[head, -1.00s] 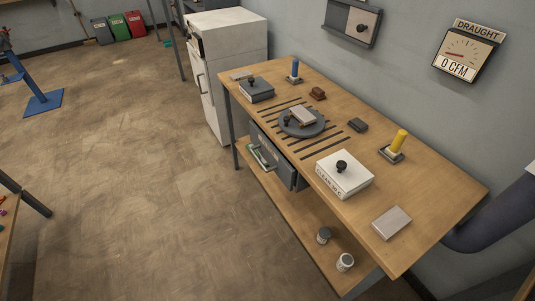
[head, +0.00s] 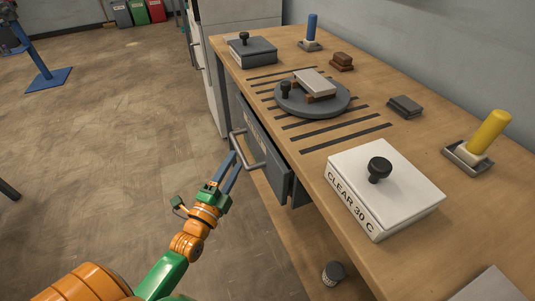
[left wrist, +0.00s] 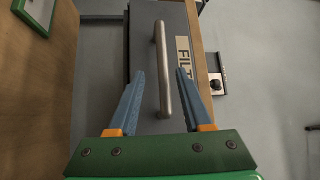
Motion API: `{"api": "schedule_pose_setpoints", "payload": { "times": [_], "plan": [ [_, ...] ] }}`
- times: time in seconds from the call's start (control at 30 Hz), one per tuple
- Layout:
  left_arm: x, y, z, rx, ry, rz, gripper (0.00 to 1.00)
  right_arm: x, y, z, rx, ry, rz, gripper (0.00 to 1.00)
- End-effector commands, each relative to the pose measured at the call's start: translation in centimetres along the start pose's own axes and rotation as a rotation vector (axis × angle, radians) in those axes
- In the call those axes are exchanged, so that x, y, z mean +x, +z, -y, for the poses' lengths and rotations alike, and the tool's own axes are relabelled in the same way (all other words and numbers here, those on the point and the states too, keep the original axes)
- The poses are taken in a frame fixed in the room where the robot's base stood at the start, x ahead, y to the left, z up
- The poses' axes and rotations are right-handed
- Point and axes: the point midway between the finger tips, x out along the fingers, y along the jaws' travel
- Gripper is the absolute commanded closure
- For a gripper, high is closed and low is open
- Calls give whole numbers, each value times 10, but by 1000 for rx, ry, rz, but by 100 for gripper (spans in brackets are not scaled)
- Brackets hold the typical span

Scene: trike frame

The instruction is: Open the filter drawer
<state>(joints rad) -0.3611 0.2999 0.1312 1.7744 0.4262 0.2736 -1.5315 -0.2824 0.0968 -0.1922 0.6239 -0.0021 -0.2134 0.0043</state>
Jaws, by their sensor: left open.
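The filter drawer (head: 272,168) is a dark grey box under the wooden bench top, with a metal bar handle on its front. It looks shut, though the bench edge hides its top. The handle (head: 249,152) also shows in the left wrist view (left wrist: 161,70), beside a partly hidden label reading "FILT". My left gripper (head: 234,158) is at the handle with its fingers apart. In the left wrist view, the bar lies between the two blue fingers (left wrist: 160,75), with gaps on both sides. My right gripper is not in view.
The bench top (head: 450,130) overhangs the drawer and holds a white "CLEAR 30 C" box (head: 392,200), a round grey plate (head: 330,107) and a dark box (head: 252,53). A jar (head: 332,273) stands on the lower shelf.

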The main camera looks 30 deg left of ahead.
Motion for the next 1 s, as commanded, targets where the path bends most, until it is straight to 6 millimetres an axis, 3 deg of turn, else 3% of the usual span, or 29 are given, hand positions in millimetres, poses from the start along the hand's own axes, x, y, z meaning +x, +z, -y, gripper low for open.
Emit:
{"api": "schedule_pose_setpoints", "payload": {
  "times": [0.1, 0.27, 0.57, 0.73, 0.77, 1.0],
  "plan": [
    [26, 0, 2, -1, -3, -1, 50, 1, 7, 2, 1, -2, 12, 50],
    [51, 0, 1, -1, 1, 0, 50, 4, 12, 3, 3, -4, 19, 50],
    [57, -1, 1, -3, 6, 0, 50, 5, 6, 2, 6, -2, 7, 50],
    [57, -1, 1, -3, 6, 0, 96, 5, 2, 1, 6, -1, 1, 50],
    [57, -1, 1, -3, 6, 0, 100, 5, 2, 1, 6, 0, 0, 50],
    [57, -1, 1, -2, 6, 0, 100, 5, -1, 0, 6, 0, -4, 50]
  ]
}}
